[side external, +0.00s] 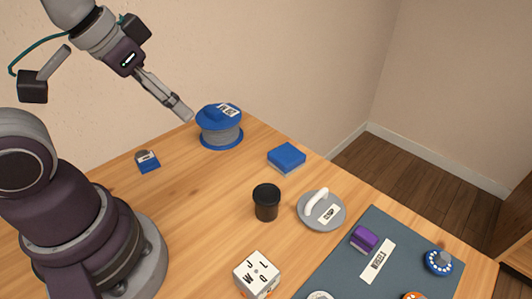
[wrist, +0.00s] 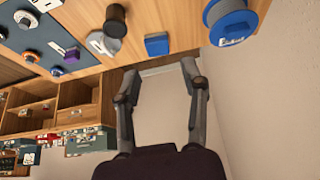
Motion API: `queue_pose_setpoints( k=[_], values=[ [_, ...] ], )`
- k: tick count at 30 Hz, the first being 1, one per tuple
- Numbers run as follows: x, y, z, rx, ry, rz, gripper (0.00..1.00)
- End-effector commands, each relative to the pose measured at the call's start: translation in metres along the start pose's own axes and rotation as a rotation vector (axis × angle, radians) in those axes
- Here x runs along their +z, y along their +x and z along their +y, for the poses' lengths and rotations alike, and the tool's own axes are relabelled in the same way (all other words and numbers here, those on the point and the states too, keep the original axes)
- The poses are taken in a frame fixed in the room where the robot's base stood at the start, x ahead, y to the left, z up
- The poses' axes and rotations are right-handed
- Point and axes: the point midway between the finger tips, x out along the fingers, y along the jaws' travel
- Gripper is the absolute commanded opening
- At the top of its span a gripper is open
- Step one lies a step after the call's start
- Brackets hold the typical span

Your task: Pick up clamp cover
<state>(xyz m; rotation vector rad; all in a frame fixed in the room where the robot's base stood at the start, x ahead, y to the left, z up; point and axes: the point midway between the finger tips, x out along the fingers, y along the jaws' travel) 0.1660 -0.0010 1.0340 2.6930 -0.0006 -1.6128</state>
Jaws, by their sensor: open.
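No readable label tells me which object is the clamp cover. A round grey lid-like disc (side external: 307,219) with a white handle and a label lies on the table; it also shows in the wrist view (wrist: 97,46). A blue block (side external: 287,156) lies behind it. A blue spool (side external: 220,138) wound with grey stands farther back, with a labelled blue top; it is cut off in the wrist view (wrist: 232,20). My gripper (side external: 186,113) is raised near the spool, left of it. In the wrist view my gripper (wrist: 159,72) is open, with nothing between its fingers.
A black cup (side external: 266,204) stands beside the disc. A small blue item (side external: 148,162) lies at the left. A lettered white cube (side external: 257,272) stands in front. A dark mat (side external: 340,270) at the right holds a purple block (side external: 364,239) and dials. Bare table lies between them.

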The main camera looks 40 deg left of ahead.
Motion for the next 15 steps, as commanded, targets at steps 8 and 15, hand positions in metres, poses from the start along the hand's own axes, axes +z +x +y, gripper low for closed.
queue_pose_setpoints(
  k=[8,15],
  values=[
    [-0.046,0.059,0.054,0.088,-0.031,-0.051,0.43],
    [-0.051,0.124,0.118,0.163,-0.076,-0.093,0.43]
  ],
)
